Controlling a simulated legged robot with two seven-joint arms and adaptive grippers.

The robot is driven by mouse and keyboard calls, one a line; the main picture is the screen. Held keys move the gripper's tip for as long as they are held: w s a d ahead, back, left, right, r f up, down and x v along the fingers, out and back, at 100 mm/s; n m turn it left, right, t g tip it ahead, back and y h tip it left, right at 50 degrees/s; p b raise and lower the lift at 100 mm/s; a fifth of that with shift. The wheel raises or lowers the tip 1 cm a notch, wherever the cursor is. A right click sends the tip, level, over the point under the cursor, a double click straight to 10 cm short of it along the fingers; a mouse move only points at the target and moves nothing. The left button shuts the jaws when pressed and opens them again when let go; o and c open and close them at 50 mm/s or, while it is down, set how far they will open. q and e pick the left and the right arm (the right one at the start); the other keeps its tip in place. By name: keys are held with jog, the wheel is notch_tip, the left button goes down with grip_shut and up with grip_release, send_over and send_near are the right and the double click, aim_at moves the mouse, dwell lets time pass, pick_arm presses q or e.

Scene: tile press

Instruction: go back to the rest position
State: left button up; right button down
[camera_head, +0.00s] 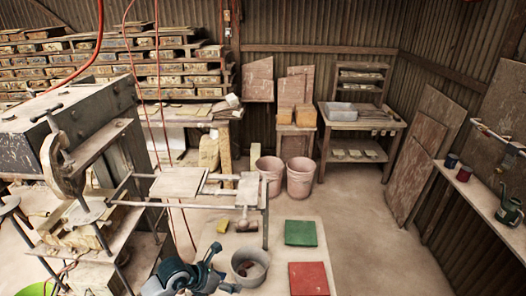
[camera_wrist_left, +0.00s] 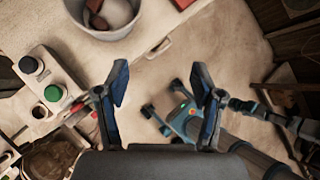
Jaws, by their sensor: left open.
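My left gripper (camera_head: 220,268) is low in the head view, just left of the grey bucket. In the left wrist view its two fingers (camera_wrist_left: 160,88) stand wide apart with nothing between them. The grey bucket (camera_head: 237,276) stands on the pale table and holds some dark and reddish lumps. It also shows at the top of the left wrist view (camera_wrist_left: 120,28). The tile press (camera_head: 75,165) stands at the left of the head view.
A green square (camera_head: 300,233) and a red square (camera_head: 309,279) lie right of the bucket. A control box with a green button (camera_wrist_left: 53,93) is left in the wrist view. Two pink buckets (camera_head: 300,180) stand behind. The floor at right is clear.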

pick_arm(q)
jog(key=s+d+r+n+t+h, duration=0.55)
jog(key=d+r+n+h, duration=0.2)
jog(key=r+h, duration=0.5)
jog(key=w+a+f+n+t+y, duration=0.25)
jog(key=a+n+t+y, duration=1.15)
jog(key=n, duration=0.8)
jog(key=s+a+f+n+g+y, duration=0.3)
jog(key=a+f+n+g+y, duration=0.2)
jog(key=f+n+g+y, duration=0.45)
jog(key=s+f+n+g+h, duration=0.35)
jog(key=s+f+g, duration=0.75)
jog(key=s+f, duration=1.05)
notch_tip(320, 180, down, 26)
jog(key=s+d+g+b, duration=0.1)
jog(key=s, duration=0.1)
jog(key=s+a+f+m+g+b, duration=0.1)
jog(key=s+a+f, duration=0.2)
jog(key=s+f, duration=1.5)
jog(key=shift+h, duration=0.35)
pick_arm(e)
notch_tip(320, 180, down, 2)
jog(key=shift+f, duration=0.2)
